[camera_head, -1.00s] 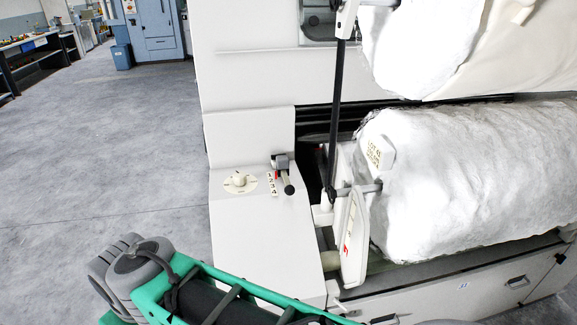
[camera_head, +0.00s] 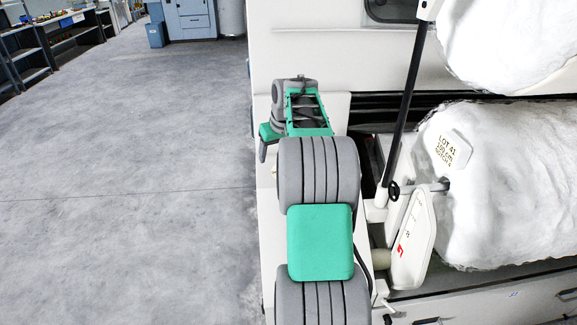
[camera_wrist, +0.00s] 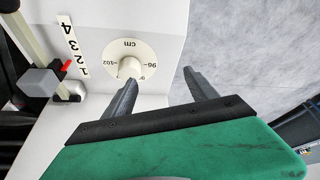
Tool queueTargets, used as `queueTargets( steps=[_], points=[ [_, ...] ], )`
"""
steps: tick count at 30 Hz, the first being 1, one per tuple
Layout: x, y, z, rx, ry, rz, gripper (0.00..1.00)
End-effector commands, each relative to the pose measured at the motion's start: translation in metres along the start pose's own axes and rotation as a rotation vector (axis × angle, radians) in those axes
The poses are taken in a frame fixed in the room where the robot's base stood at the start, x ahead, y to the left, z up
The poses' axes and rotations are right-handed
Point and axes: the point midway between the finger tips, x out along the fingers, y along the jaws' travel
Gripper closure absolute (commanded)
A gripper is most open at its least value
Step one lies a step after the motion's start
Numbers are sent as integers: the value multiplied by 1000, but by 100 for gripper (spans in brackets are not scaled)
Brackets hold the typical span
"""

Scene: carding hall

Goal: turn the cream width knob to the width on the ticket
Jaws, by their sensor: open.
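The cream width knob (camera_wrist: 131,68) sits on a round cream dial marked "cm" in the wrist view, with 102 on its left and 96 on its right. Its pointer mark is not clear. My gripper (camera_wrist: 158,77) is open and empty. Its left finger overlaps the knob's lower edge in the picture; its right finger is over the panel's edge and floor. I cannot tell whether it touches the knob. In the head view my arm hides the knob. The ticket (camera_head: 447,150) on the white roll seems to read "LOT 41, 100 cm, NOTCH 4".
A lever with a grey block (camera_wrist: 40,82) and red pointer stands beside a 1-to-4 scale (camera_wrist: 74,45), left of the dial. A black upright rod (camera_head: 404,110) and white plate (camera_head: 413,245) stand right of my arm. The grey floor (camera_head: 130,200) on the left is clear.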

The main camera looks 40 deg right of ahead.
Motion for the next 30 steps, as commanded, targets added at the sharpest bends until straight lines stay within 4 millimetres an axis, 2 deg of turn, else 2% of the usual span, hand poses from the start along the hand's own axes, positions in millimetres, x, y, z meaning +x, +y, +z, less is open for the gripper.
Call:
queueTargets(
  steps=[1,3,6,10,19,23,29,30],
  points=[
    [13,28,-2,15,3,7,34],
    [22,53,-5,23,10,15,34],
    [30,68,-6,26,13,19,34],
    [45,68,-6,26,11,17,34],
    [97,68,-8,24,13,18,34],
    [104,69,-8,24,15,20,34],
    [105,70,-7,25,15,21,34],
    [105,70,-7,25,15,21,37]
  ],
)
